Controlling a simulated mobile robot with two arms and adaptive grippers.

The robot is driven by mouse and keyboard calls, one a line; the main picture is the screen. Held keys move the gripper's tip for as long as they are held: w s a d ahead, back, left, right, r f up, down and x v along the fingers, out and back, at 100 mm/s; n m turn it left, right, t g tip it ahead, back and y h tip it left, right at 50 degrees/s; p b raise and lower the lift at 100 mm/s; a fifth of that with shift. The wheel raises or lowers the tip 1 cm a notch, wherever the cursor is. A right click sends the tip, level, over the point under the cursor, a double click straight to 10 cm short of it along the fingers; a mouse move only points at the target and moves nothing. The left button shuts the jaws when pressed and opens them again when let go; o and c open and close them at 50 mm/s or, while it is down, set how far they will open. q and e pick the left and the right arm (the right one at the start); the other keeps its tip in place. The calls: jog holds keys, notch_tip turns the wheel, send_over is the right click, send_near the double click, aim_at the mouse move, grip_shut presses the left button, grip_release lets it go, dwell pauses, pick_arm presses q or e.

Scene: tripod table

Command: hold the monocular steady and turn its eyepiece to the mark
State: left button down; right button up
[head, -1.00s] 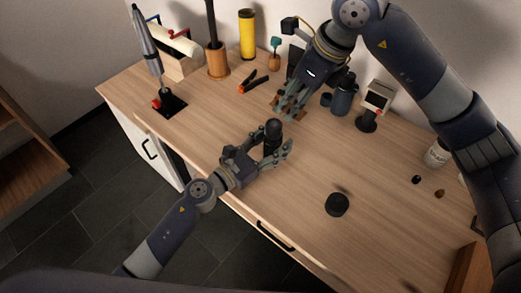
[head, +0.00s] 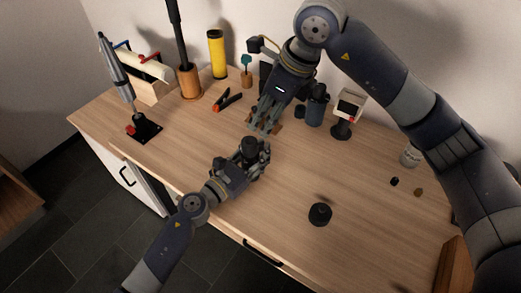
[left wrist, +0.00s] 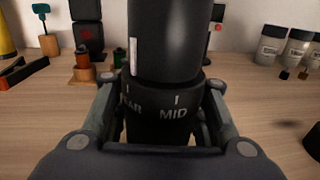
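The black monocular (head: 251,147) stands upright at the front of the table, and its lower end is hidden. In the left wrist view it (left wrist: 166,40) has a white line on its upper body and a lower ring marked "MID", with a partly hidden word ending in "AR" to the left. The white line is nearer the "AR" word than "MID". My left gripper (head: 258,157) is around the ring, its fingers against both sides. My right gripper (head: 264,122) points down behind the monocular, fingers apart and empty.
A black round cap (head: 320,213) lies on the table to the right. Behind are red-handled pliers (head: 227,100), a yellow cylinder (head: 216,54), a dark bottle (head: 316,105) and a small screen on a stand (head: 347,110). A soldering-style stand (head: 143,128) is at left. The front right table is mostly clear.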

aim_at(249, 141)
jog(key=o, duration=0.5)
jog(key=shift+a, duration=0.15)
jog(key=a+m, duration=0.1)
jog(key=a+m+g+h, duration=0.1)
jog(key=a, duration=0.1)
jog(key=shift+s+a+r+h, duration=0.1)
jog(key=shift+a+r+h, duration=0.05)
jog(key=shift+a+h, duration=0.15)
jog(key=shift+a+m+g+h, duration=0.2)
jog(key=shift+m+g+h, duration=0.1)
jog(key=shift+m, duration=0.5)
jog(key=f+m, duration=0.1)
jog(key=f, duration=0.2)
jog(key=w+f+m+h, duration=0.1)
jog(key=f, duration=0.3)
jog(key=f+m, duration=0.1)
jog(key=f, duration=0.2)
jog(key=shift+w+d+f+m, duration=0.15)
jog(key=shift+w+f+m, duration=0.15)
jog(key=shift+w+f, duration=0.1)
